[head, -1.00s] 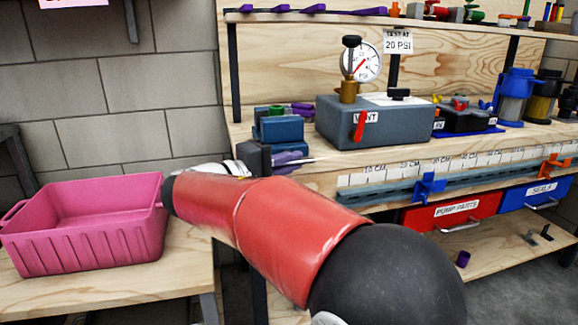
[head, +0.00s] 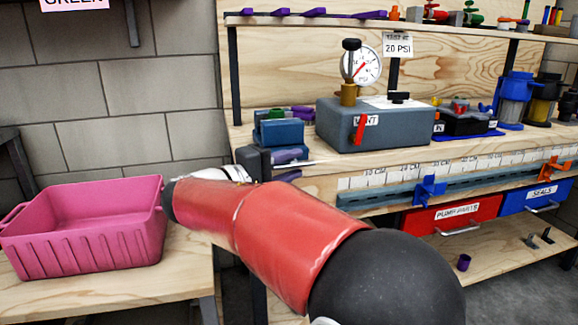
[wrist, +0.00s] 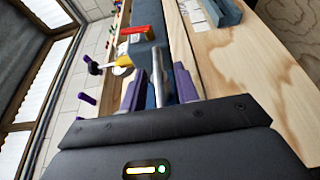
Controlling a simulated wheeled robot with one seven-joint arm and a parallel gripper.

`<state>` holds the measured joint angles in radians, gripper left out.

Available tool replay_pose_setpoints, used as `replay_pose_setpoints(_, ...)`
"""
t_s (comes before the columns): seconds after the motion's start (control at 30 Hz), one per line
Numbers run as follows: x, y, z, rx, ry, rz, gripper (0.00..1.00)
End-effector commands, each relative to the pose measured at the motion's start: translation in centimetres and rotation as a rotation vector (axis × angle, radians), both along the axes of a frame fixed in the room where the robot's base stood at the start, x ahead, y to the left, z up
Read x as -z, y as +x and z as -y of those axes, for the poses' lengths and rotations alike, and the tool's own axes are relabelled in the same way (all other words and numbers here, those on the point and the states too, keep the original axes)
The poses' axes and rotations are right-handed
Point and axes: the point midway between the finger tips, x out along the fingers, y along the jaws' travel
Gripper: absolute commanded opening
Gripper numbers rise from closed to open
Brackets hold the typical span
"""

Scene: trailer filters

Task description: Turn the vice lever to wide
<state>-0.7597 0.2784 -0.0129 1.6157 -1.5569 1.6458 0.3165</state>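The blue vice (head: 280,132) stands at the left end of the bench, its dark jaw block (head: 254,160) at the front edge. Its lever is a thin silver bar (head: 298,162), which also shows in the wrist view (wrist: 159,78). My gripper (head: 288,166) is at the bench front, partly hidden behind my red arm. In the wrist view its two purple fingers (wrist: 158,88) stand apart on either side of the lever, with gaps visible. Whether either finger touches the lever I cannot tell.
A grey gauge box (head: 375,125) with a red vent lever (head: 360,128) stands right of the vice. A pink bin (head: 85,230) is on the left table. A blue clamp (head: 429,190) sits on the rail above the red drawer (head: 452,215).

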Motion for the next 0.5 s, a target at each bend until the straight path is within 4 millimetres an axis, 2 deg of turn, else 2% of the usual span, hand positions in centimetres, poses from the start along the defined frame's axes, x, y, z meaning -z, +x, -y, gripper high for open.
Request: replay_pose_setpoints(0.5, 0.2, -4.4, -5.6, -0.003, -0.001, -0.001, 0.31)
